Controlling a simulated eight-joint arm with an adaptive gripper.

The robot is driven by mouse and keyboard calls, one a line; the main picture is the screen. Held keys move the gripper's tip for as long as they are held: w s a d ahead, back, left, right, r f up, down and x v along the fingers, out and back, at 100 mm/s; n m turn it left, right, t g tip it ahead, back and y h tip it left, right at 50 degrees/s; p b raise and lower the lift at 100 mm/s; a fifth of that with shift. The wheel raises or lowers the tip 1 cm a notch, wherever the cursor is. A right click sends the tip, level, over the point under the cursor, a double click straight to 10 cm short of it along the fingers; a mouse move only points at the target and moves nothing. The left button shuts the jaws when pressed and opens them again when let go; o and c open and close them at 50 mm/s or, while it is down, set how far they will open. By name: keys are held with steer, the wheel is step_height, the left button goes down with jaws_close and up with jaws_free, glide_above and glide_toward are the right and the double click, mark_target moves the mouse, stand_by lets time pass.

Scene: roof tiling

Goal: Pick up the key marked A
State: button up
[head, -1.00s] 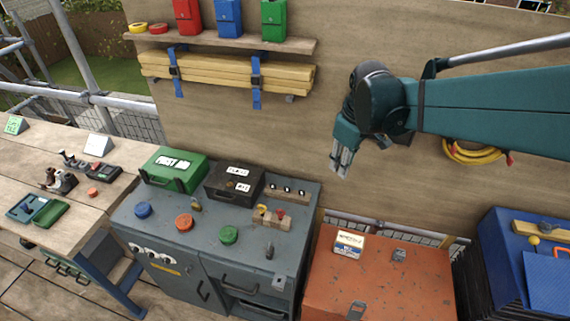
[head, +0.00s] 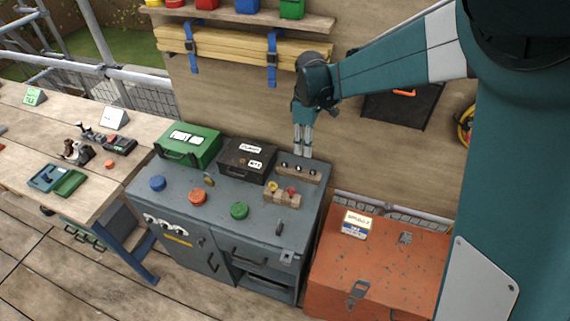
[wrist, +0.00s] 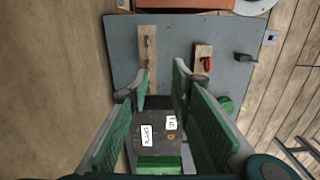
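No letter A is legible, so I cannot tell which item is the key marked A. A wooden strip (head: 312,175) with several small dark and light pieces lies at the back right of the grey cabinet top. In the wrist view the wooden strip (wrist: 150,75) runs up from near the left fingertip, with a small grey piece on it. A wooden block (head: 283,200) in front of it holds a yellow and a red piece; the red piece (wrist: 207,63) shows in the wrist view. My gripper (head: 303,152) points down behind and above the strip, fingers apart and empty.
A black box (head: 245,160) with white labels and a green first aid box (head: 187,147) stand left of the strip. Blue, orange and green buttons and a padlock (head: 209,180) are on the cabinet (head: 222,208). The plywood wall (head: 350,150) is close behind; an orange chest (head: 375,265) stands right.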

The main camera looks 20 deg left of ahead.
steer(key=a+f+n, duration=0.1)
steer(key=a+f, duration=0.2)
steer(key=a, duration=0.1)
glide_toward(285, 166)
steer(key=shift+w+f+m, duration=0.2)
steer(key=shift+w+m, duration=0.1)
steer(key=shift+m, duration=0.1)
steer(key=shift+d, duration=0.1)
steer(key=shift+f, duration=1.3)
steer(key=shift+s+f+b, duration=0.1)
steer(key=shift+f+b, duration=0.2)
steer(key=shift+f, duration=2.3)
jaws_close()
